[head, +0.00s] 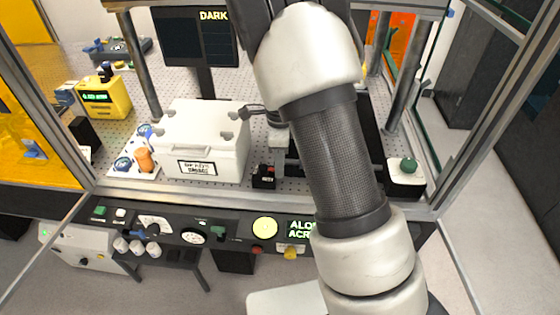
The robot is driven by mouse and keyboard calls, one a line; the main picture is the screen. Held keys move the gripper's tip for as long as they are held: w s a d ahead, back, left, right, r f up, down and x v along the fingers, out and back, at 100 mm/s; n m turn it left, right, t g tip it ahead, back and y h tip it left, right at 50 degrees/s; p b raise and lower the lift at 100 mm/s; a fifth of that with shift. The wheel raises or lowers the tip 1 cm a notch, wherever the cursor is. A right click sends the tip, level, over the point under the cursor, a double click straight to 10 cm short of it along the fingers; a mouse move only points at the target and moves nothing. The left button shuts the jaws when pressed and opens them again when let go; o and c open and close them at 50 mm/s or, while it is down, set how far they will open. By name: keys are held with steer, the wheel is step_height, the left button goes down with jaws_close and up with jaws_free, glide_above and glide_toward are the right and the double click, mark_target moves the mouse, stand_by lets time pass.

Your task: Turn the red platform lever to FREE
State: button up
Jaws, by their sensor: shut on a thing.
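I cannot surely make out the red platform lever. A small red part shows on a black block (264,177) beside a grey post (279,150) on the perforated table. A red knob (257,249) sits on the front control panel below the round yellow-lit dial. I cannot tell whether either is the lever, and no FREE marking is readable. My arm crosses the right middle of the head view from bottom to top and covers part of the table and panel. I cannot make out my gripper, and what lies behind the arm is hidden.
A white lidded box (202,142) stands left of the grey post. A dark monitor (195,37) reading DARK is behind it. Metal frame posts and glass panels bound the table. The panel (170,229) carries several knobs.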

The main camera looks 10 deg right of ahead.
steer(key=o, duration=1)
steer(key=shift+o, duration=0.2)
step_height(320, 180, up, 18)
steer(key=shift+f, duration=0.25)
